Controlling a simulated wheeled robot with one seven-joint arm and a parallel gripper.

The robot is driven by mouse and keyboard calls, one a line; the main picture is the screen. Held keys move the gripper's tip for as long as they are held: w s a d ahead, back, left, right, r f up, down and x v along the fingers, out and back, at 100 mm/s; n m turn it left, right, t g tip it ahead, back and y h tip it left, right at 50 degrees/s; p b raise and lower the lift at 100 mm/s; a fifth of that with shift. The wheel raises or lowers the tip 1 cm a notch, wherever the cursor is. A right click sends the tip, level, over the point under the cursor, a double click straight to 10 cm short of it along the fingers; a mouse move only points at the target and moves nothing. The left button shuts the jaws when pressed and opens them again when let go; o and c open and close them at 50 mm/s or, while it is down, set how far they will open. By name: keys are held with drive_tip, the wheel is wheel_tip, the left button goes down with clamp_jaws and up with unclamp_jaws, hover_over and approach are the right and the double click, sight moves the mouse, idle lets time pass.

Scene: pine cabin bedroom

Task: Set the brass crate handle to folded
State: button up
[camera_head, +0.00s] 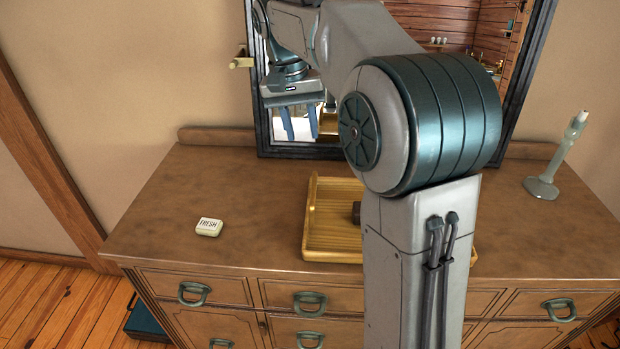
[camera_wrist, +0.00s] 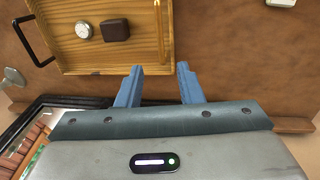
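The yellow wooden crate (camera_head: 335,250) lies on the dresser top, partly hidden by my arm; it also shows in the wrist view (camera_wrist: 100,65). A thin brass handle (camera_wrist: 162,30) runs along the crate's right end in the wrist view, seen nearly edge-on, apparently standing up. In the head view it shows at the crate's left end (camera_head: 311,206). A black handle (camera_wrist: 30,42) sticks outward at the opposite end. My gripper (camera_head: 301,136) is open and empty, above and behind the crate before the mirror. In the wrist view its fingertips (camera_wrist: 160,68) lie near the crate's brass-handle corner.
The crate holds a dark brown block (camera_wrist: 116,28) and a round pale dial (camera_wrist: 83,31). A white box marked FRESH (camera_head: 209,227) lies left, a candlestick (camera_head: 545,186) stands right. The framed mirror (camera_head: 262,130) stands behind. The dresser top between box and crate is clear.

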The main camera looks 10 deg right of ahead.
sight(313, 186)
drive_tip(key=f, duration=0.4)
drive_tip(key=d+f, duration=0.1)
drive_tip(key=f, duration=0.4)
drive_tip(key=d+f, duration=0.1)
drive_tip(key=f, duration=0.3)
drive_tip(key=shift+s+f, duration=0.2)
drive_tip(key=shift+s, duration=0.15)
clamp_jaws()
